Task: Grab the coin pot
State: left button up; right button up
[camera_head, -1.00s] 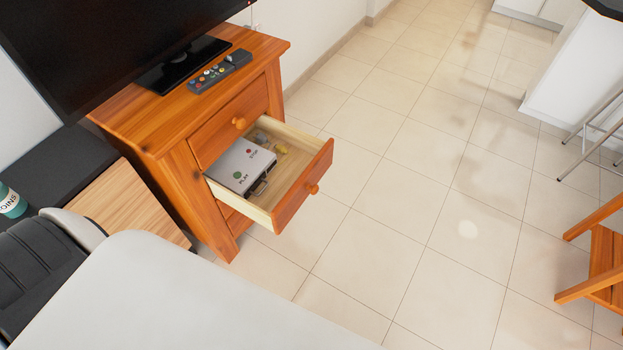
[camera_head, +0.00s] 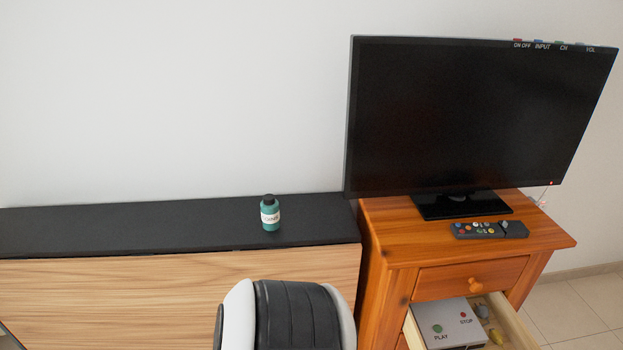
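The coin pot (camera_head: 270,214) is a small teal bottle with a dark cap and a white label. It stands upright on the black top of a long low cabinet, left of the television. Part of my own arm, black and white, shows at the bottom middle, below the pot and apart from it in the picture. Neither gripper's fingers are in view.
The black cabinet top (camera_head: 130,225) is otherwise clear. A television (camera_head: 470,120) and a remote (camera_head: 490,230) stand on a wooden chest (camera_head: 400,240) at the right.

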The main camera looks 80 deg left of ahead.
aim_at(270, 215)
jog(key=u, duration=2.85)
jog(key=i+j+z, duration=0.95)
jog(key=j+z, duration=0.2)
jog(key=j, duration=0.1)
